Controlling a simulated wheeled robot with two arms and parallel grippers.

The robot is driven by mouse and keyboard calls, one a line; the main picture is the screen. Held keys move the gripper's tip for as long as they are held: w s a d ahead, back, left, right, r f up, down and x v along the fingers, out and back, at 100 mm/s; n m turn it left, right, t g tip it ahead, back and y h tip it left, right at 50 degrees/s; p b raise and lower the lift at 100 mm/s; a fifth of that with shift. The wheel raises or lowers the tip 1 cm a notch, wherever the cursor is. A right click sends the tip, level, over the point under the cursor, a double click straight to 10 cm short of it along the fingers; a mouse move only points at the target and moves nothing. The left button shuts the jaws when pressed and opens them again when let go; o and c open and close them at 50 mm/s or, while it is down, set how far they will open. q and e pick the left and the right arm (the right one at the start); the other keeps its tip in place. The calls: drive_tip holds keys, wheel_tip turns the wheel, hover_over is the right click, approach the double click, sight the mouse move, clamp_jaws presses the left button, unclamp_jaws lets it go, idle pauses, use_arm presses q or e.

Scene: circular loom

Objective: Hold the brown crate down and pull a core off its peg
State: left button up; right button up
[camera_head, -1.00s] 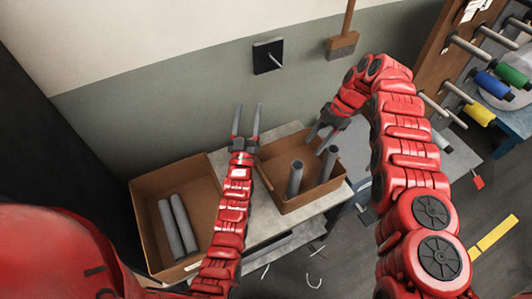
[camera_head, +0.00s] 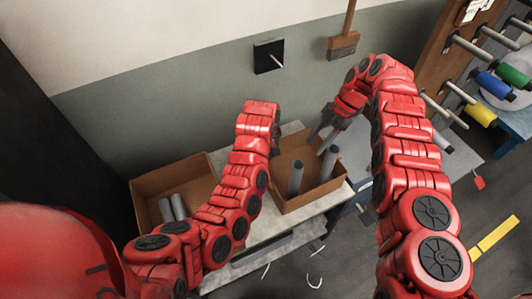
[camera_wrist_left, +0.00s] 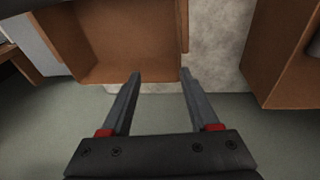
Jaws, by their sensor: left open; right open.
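A brown crate (camera_head: 285,206) stands on a pale table and holds two grey cores (camera_head: 296,178) (camera_head: 328,163) standing upright. Any pegs under them are hidden. My left gripper (camera_head: 276,148) is at this crate's far left corner, mostly hidden behind its own wrist. In the left wrist view its open fingers (camera_wrist_left: 161,74) are empty, near a crate's wall (camera_wrist_left: 182,28); I cannot tell whether they touch it. My right gripper (camera_head: 319,134) is open and empty at the crate's far right side, pointing down.
A rack with pegs and coloured spools (camera_head: 480,115) is at the right. A brush (camera_head: 343,44) hangs on the wall behind.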

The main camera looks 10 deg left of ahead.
use_arm(q)
drive_tip(key=s+r+g, duration=0.2)
drive_tip(key=s, duration=0.2)
wheel_tip(320, 180, down, 13)
drive_tip(key=shift+s+a+r, duration=0.1)
wheel_tip(320, 180, down, 4)
drive_tip(key=shift+s+r+g, duration=0.15)
drive_tip(key=shift+r+g, duration=0.1)
drive_tip(key=shift+g, duration=0.05)
drive_tip(key=shift+f, duration=0.5)
clamp_jaws()
idle(1.2)
